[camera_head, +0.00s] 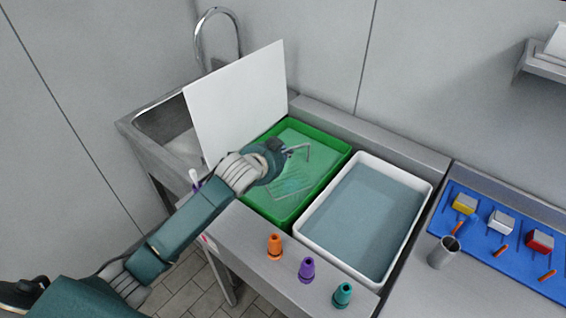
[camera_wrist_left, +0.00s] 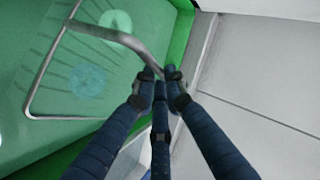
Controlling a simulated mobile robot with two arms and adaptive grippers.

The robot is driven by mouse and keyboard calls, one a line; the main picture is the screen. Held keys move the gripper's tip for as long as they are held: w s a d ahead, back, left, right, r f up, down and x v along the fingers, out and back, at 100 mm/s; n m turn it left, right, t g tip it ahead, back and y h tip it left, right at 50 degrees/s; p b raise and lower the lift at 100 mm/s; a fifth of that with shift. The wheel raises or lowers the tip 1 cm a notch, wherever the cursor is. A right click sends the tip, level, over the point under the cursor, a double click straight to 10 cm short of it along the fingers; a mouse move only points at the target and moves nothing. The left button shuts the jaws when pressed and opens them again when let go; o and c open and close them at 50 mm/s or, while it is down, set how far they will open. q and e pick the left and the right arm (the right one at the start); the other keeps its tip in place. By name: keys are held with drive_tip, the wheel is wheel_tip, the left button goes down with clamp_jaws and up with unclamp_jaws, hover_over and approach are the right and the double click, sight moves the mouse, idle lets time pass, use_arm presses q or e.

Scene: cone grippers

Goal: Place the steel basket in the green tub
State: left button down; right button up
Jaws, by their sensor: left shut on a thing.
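The green tub (camera_head: 324,183) stands in the counter and holds greenish, see-through liquid. The steel basket (camera_head: 291,187) shows faintly as a wire grid within the tub's outline, partly hidden by my left arm. Its bent steel handle (camera_head: 301,148) rises beside my left gripper (camera_head: 283,154). In the left wrist view, my left gripper (camera_wrist_left: 163,82) is shut on the handle (camera_wrist_left: 110,37), over the green tub's edge (camera_wrist_left: 183,38). I cannot tell whether the basket rests on the tub floor. My right gripper is not in view.
A white tub (camera_head: 412,228) with grey-blue liquid stands right of the green one. A white panel (camera_head: 238,100) stands behind, before the sink (camera_head: 160,122). Orange (camera_head: 274,246), purple (camera_head: 307,270) and teal (camera_head: 342,295) cones line the front ledge. A blue mat (camera_head: 478,246) lies right.

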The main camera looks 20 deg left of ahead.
use_arm(q)
drive_tip(key=shift+f, duration=2.15)
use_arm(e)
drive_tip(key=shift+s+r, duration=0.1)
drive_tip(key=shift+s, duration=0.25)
use_arm(q)
drive_tip(key=c, duration=1.8)
unclamp_jaws()
drive_tip(key=shift+f, duration=0.15)
drive_tip(key=shift+o, duration=0.2)
drive_tip(key=v, duration=1.2)
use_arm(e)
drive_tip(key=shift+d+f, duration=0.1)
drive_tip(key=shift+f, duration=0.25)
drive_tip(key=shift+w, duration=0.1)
